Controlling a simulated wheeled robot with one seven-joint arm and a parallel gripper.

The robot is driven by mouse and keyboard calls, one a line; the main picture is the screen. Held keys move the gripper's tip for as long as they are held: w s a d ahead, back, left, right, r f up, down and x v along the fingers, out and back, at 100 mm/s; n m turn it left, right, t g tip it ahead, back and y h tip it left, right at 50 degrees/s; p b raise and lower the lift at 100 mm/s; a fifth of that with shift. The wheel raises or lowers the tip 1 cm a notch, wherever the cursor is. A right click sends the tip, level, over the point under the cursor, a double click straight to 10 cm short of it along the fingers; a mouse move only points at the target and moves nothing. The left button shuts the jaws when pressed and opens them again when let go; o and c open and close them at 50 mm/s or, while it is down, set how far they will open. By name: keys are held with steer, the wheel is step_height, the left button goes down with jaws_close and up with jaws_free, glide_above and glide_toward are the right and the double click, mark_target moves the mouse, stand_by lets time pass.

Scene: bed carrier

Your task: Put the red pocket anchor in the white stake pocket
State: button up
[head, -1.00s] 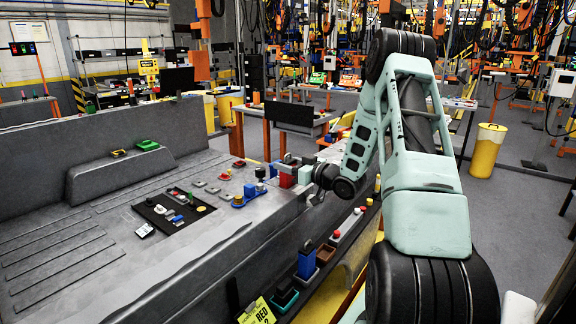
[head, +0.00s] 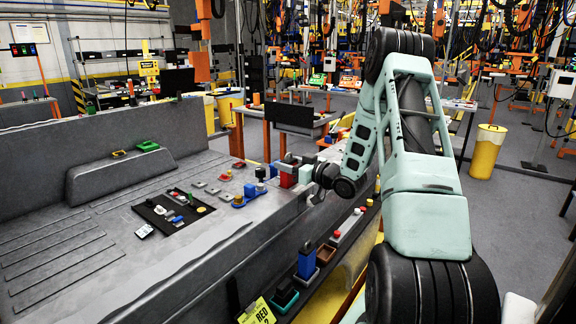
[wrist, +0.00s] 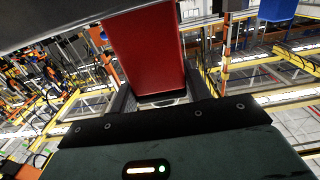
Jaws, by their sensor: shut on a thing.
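The red pocket anchor (head: 287,178) is a red block at the outer rim of the grey bed in the head view. My gripper (head: 297,172) is shut on it. In the wrist view, the anchor (wrist: 146,48) stands between the fingers of my gripper (wrist: 160,97), with its dark lower end near the palm. From the head view I cannot tell whether the anchor touches the bed rim. I cannot pick out the white stake pocket for certain; my arm and gripper hide part of the rim.
Beside the anchor, a blue fixture (head: 239,201) sits on the bed. A black mat (head: 152,216) with small parts lies further left. Below the bed's outer side, a ledge carries a blue block (head: 306,262), a brown box (head: 326,254) and a teal tray (head: 283,298).

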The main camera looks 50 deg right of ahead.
steer(key=shift+s+d+f, duration=0.1)
steer(key=shift+d+f, duration=0.1)
steer(key=shift+d, duration=0.05)
steer(key=o, duration=1.2)
steer(key=shift+f, duration=0.1)
steer(key=shift+s+d+f+b, duration=0.2)
steer(key=shift+s+b, duration=0.15)
steer(key=shift+s, duration=0.2)
steer(key=s+b, duration=0.1)
steer(key=s, duration=0.4)
steer(key=s+b, duration=0.1)
steer(key=s, duration=0.4)
steer(key=s+r+b, duration=0.1)
steer(key=s, duration=0.5)
steer(key=shift+d, duration=0.2)
